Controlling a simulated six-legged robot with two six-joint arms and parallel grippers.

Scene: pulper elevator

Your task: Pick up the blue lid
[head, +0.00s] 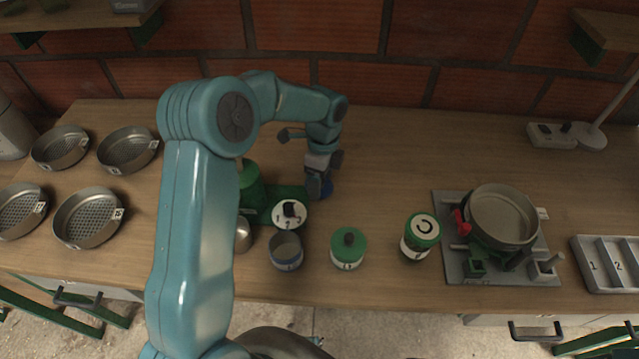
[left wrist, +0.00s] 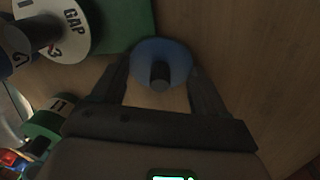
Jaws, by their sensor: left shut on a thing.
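The blue lid (left wrist: 178,58) is a round disc with a dark knob at its middle. In the left wrist view it sits between the two fingers of my left gripper (left wrist: 162,85). In the head view only a bit of the blue lid (head: 327,189) shows, as my left gripper (head: 318,188) covers most of it near the back middle of the wooden counter. My left gripper is shut on the lid. Whether the lid touches the counter is hard to tell. My right gripper is not in view.
Left of the lid stands a green device with a numbered white dial (head: 290,214). In front are an open blue-rimmed can (head: 286,251), a green-lidded can (head: 348,248) and another green can (head: 421,235). A pan (head: 503,215) stands right. Sieves (head: 88,217) lie left.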

